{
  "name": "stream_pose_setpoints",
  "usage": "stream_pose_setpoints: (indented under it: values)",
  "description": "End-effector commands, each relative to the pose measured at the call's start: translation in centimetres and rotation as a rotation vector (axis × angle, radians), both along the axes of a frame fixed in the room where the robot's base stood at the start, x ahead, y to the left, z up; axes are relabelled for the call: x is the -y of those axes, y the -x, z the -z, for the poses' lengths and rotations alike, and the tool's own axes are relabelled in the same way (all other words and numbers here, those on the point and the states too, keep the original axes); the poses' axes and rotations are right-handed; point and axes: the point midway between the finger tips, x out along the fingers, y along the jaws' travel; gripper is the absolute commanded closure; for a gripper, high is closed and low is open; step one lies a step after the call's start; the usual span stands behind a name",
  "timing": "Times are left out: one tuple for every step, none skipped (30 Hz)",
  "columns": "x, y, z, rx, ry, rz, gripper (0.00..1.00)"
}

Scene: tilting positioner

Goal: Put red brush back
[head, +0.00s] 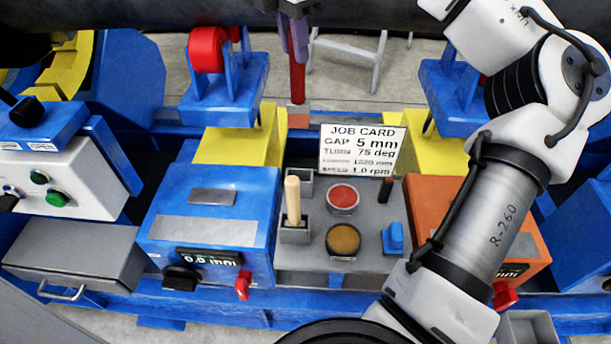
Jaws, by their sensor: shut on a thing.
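My gripper (293,42) is at the top middle of the head view, shut on the red brush (297,82). The brush hangs down upright from the fingers as a thin red stick, above and behind the grey tray (310,262). Its upper end is hidden by the gripper. On the tray, a pale wooden handle (293,198) stands in the front square holder (294,236). A second square holder (302,177) behind it looks empty.
The tray also carries a red-topped pot (343,196), a brown-topped pot (343,239) and a blue piece (393,238). A job card (361,150) stands behind it. A blue box (208,225) and an orange box (432,208) flank it. My arm crosses the right side.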

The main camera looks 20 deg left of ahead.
Motion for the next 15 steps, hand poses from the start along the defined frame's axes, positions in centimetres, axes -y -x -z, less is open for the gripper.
stream_pose_setpoints:
  values:
    - [0.0,0.0,0.2,0.0,0.0,-0.001,1.0]
    - [0.0,0.0,0.5,-0.001,0.0,-0.001,1.0]
    - [0.0,0.0,1.0,-0.002,0.0,-0.001,1.0]
    - [0.0,0.0,1.6,-0.003,-0.001,-0.002,1.0]
    - [0.0,0.0,2.3,-0.005,0.0,-0.004,1.0]
    - [0.0,0.0,3.3,-0.004,-0.001,-0.004,1.0]
    - [0.0,0.0,4.1,-0.005,-0.001,-0.003,1.0]
    - [0.0,0.1,5.0,-0.005,-0.001,-0.004,1.0]
    - [0.0,0.1,6.1,-0.005,-0.002,-0.004,1.0]
    - [0.0,0.1,6.9,-0.005,-0.002,-0.005,1.0]
    - [0.0,0.0,7.7,-0.005,-0.002,-0.003,1.0]
    - [0.0,0.1,8.8,-0.005,-0.002,-0.003,1.0]
    - [0.0,0.1,9.6,-0.005,-0.002,-0.003,1.0]
    - [0.0,0.1,10.3,-0.004,-0.001,-0.002,1.0]
    - [0.0,0.1,11.3,-0.004,-0.001,-0.002,1.0]
